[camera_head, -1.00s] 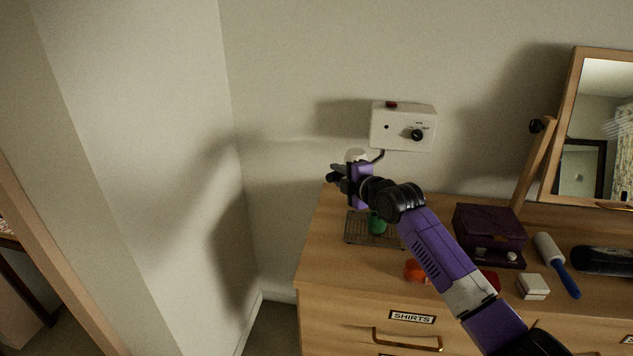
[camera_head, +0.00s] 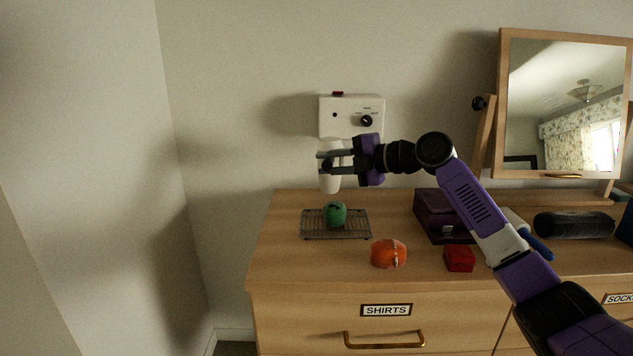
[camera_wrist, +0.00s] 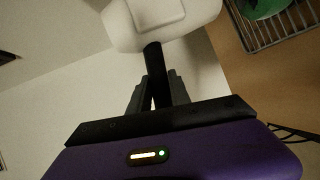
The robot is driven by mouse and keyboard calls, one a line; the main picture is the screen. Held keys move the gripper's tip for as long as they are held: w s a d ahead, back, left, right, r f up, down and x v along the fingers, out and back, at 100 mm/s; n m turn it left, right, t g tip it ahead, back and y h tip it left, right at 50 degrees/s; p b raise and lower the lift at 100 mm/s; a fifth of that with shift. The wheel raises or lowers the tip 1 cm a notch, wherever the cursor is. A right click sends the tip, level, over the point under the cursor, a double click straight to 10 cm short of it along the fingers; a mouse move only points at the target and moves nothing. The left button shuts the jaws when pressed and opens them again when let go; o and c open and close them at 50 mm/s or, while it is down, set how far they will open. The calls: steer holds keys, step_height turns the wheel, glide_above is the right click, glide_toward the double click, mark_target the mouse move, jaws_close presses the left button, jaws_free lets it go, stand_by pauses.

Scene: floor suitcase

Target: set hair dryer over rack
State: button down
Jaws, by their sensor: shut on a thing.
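The hair dryer (camera_head: 330,180) is white and hangs in my gripper (camera_head: 324,160), in front of the wall just below the wall box. In the wrist view my gripper (camera_wrist: 155,92) is shut on a dark, narrow part of the hair dryer (camera_wrist: 160,22), and its white body lies beyond the fingertips. The wire rack (camera_head: 312,229) lies on the dresser top, lower in the head view than the hair dryer. A green object (camera_head: 335,214) sits on the rack. The rack (camera_wrist: 268,40) also shows at the upper right of the wrist view, beside the hair dryer.
A white wall box (camera_head: 350,105) with a black knob is behind my gripper. On the dresser top (camera_head: 300,262) are an orange object (camera_head: 388,254), a red box (camera_head: 459,259), a purple case (camera_head: 428,214), a black cylinder (camera_head: 573,225) and a mirror (camera_head: 503,90). The dresser's front left is clear.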

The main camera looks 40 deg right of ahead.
steer(key=shift+s+d+f+n+g+y+b, duration=0.15)
steer(key=shift+s+d+n+y+b, duration=0.15)
steer(key=shift+s+d+b, duration=0.25)
steer(key=shift+s+d+n+g+y+b, duration=0.2)
steer(key=shift+d+y+b, duration=0.15)
steer(key=shift+b, duration=0.4)
steer(key=shift+d, duration=0.1)
steer(key=c, duration=1.2)
jaws_free()
steer(key=shift+s, duration=0.15)
steer(key=v, duration=0.7)
steer(key=shift+s+d, duration=0.15)
steer(key=shift+s, duration=0.1)
